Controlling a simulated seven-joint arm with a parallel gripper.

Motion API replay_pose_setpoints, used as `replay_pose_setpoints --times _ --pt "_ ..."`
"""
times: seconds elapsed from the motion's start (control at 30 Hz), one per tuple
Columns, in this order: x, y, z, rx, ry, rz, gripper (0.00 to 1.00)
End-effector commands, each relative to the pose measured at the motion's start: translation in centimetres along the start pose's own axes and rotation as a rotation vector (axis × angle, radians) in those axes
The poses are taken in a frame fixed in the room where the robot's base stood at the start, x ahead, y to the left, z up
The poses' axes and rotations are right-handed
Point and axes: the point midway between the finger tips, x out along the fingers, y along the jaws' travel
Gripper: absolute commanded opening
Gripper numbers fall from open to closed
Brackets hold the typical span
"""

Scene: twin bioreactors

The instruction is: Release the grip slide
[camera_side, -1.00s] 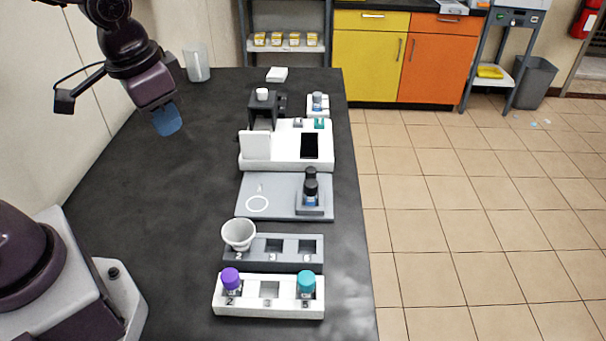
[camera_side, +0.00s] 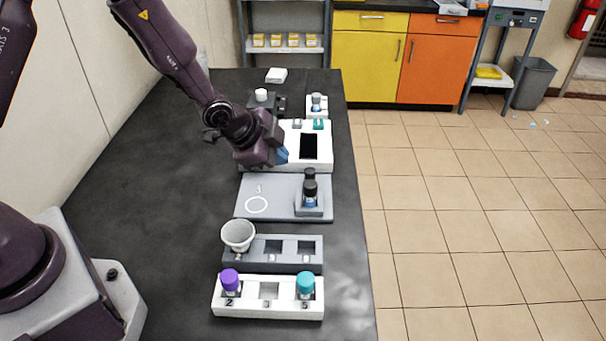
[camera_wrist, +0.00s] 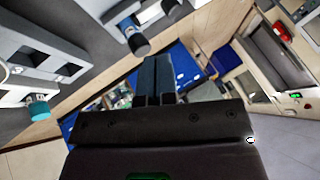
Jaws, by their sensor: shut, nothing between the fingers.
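My gripper (camera_side: 281,155) is at the front left part of the white instrument (camera_side: 324,155), its blue fingers pointing right in the side view. I cannot tell whether they touch the instrument. In the wrist view my gripper (camera_wrist: 157,76) shows two blue fingers close together, shut and empty. The white instrument has a black screen (camera_side: 309,146) and small grey and green parts (camera_side: 318,124) at its back. My arm hides its left part. I cannot make out a part that is clearly the grip slide.
The table's left side is clear.

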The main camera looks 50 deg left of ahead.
Motion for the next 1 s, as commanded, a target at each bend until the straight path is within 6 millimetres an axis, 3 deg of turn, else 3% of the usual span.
replay_pose_setpoints --times 0.37,0.8,1.0 --pt "0.4 0.1 0.1 0.0 -0.003 0.002 0.0" --pt "7.3 0.1 0.1 -0.001 -0.005 0.003 0.0" --pt "9.5 0.1 0.1 -0.002 -0.004 0.003 0.0"
